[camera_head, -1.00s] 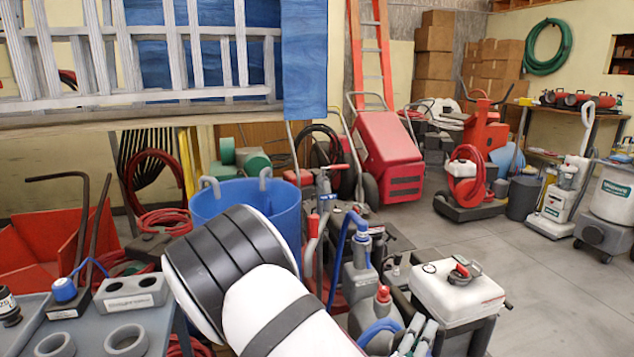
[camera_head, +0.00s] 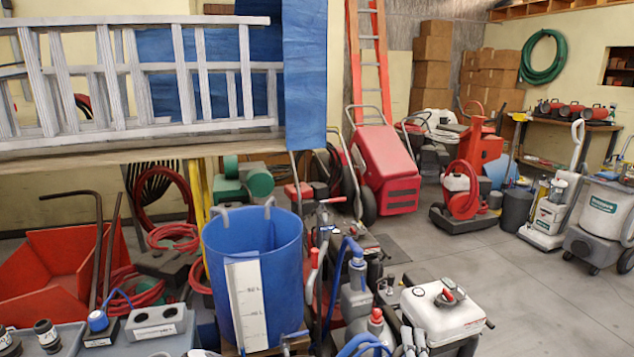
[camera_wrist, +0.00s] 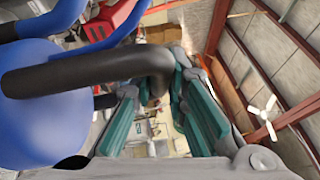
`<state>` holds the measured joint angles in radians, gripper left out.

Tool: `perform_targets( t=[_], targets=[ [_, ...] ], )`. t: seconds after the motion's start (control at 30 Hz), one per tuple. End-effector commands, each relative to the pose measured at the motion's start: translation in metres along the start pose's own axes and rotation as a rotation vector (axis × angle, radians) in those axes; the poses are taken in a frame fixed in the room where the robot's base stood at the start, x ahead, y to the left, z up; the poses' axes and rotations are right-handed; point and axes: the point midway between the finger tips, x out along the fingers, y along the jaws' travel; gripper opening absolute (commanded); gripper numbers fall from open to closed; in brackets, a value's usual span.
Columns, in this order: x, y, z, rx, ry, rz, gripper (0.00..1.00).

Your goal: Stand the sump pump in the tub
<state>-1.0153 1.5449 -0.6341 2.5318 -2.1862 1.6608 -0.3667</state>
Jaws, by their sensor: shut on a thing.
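The tub (camera_head: 285,285) is blue, with two grey handles on its rim and a white level scale on its front. It stands upright left of centre in the head view; its inside floor is hidden. In the wrist view my gripper (camera_wrist: 160,88), with teal finger pads, is shut on a thick black bent handle. This handle joins a rounded blue body (camera_wrist: 40,120) at the left, which looks like the sump pump. Most of that body is cut off by the picture edge. My gripper and the pump do not show in the head view.
A grey table (camera_head: 150,345) with blocks and small fittings is at the lower left. An aluminium ladder (camera_head: 150,75) lies on a shelf above and behind the tub. Hoses, bottles and a white-topped machine (camera_head: 443,310) crowd its right side. Open floor (camera_head: 560,310) lies farther right.

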Motion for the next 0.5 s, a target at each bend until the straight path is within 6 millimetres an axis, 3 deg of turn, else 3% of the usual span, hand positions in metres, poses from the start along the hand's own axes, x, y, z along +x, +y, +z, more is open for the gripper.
perform_targets(
  t=[0.03, 0.1, 0.5],
  targets=[
    [-0.004, -0.013, 0.001, -0.004, -0.025, -0.002, 0.00],
    [-0.008, -0.018, 0.001, 0.001, -0.053, 0.001, 0.00],
    [-0.019, -0.033, 0.003, 0.018, -0.137, 0.011, 0.00]
  ],
)
